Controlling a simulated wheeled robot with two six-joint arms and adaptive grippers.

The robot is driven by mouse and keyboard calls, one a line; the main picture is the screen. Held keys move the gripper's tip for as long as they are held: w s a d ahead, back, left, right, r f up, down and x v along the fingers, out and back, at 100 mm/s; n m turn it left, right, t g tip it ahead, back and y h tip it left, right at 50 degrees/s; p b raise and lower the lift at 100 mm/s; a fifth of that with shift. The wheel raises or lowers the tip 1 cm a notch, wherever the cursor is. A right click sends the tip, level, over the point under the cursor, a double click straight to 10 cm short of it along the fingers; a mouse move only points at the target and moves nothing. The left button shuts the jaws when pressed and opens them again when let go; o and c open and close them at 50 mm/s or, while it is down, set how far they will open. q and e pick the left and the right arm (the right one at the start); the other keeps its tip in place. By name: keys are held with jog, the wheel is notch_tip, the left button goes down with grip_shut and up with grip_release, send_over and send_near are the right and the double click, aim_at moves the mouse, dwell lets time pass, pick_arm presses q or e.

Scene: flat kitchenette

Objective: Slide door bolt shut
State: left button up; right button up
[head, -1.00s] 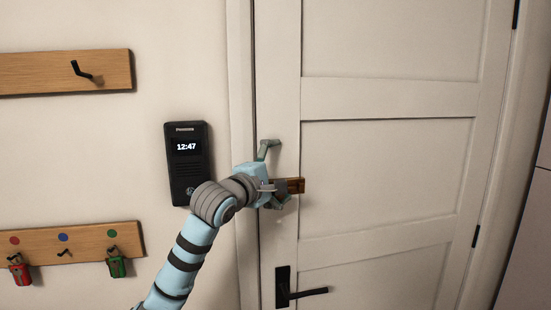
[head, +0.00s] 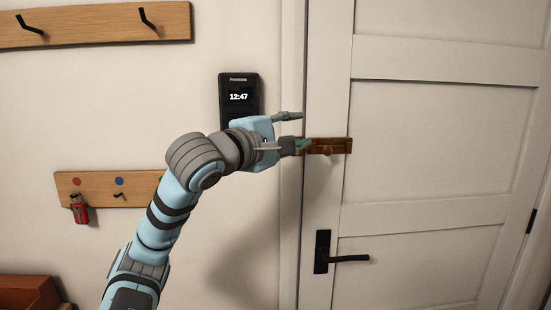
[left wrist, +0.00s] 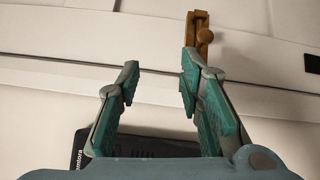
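My left gripper (head: 301,130) is open and empty at the bolt's left end. Its lower finger overlaps that end in the head view, and I cannot tell whether it touches. In the left wrist view both fingers of the gripper (left wrist: 158,80) stand apart, with the bolt (left wrist: 191,60) just beyond the right fingertip. Whether the bolt reaches into the frame is hidden. My right gripper is not in view.
A black door handle (head: 348,258) sits below the bolt. A dark wall panel (head: 238,95) reading 12:47 is partly behind my gripper. Two wooden hook boards (head: 95,28) (head: 95,188) are on the left wall, the lower with a red tag (head: 80,213).

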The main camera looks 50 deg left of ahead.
pick_arm(q)
jog(key=s+f+b, duration=0.1)
jog(key=s+b, duration=0.1)
jog(key=s+f+b, duration=0.1)
jog(key=s+b, duration=0.1)
jog(key=shift+d+f, duration=0.15)
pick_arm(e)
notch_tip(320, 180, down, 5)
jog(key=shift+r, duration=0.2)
pick_arm(q)
jog(key=shift+s, duration=0.1)
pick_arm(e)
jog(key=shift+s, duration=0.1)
